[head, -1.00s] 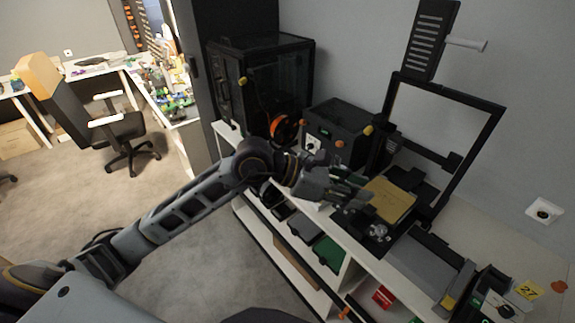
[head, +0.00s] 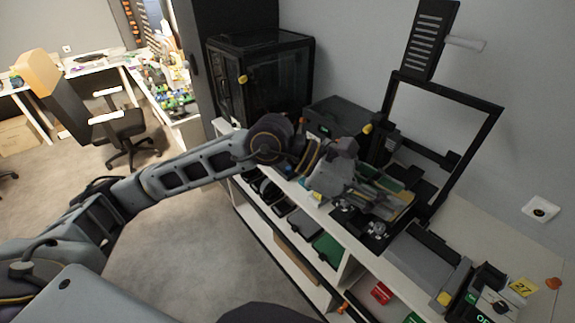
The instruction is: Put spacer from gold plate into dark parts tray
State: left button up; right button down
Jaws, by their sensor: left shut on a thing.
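The gold plate (head: 408,197) lies on the printer bed at the right and is mostly covered by my left gripper. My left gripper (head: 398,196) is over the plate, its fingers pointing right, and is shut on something. The held thing is too small and covered to make out clearly; I take it to be the spacer. A small green patch shows beside the fingers, and I cannot tell what it is. A long dark grey tray-like box (head: 428,258), possibly the dark parts tray, is on the bench right of the printer. My right gripper is not in view.
The printer's black upright frame (head: 480,145) rises behind the plate. A black printer box (head: 338,118) and a glass-fronted black cabinet (head: 262,80) stand left of it. Bins, one green (head: 328,250), sit on the shelf below. A device marked 27 (head: 490,296) is at the right.

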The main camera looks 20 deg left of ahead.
pick_arm(q)
jog(key=s+d+r+m+g, duration=0.2)
jog(key=s+r, duration=0.1)
jog(key=s, duration=0.2)
jog(key=shift+d+g, duration=0.25)
jog(key=shift+g, duration=0.05)
dwell(0.6)
jog(key=shift+s+r, duration=0.15)
jog(key=shift+s, duration=0.1)
jog(key=shift+s+d+r, duration=0.15)
jog(key=shift+r, duration=0.25)
jog(key=shift+w+r, duration=0.4)
jog(key=shift+w, duration=0.1)
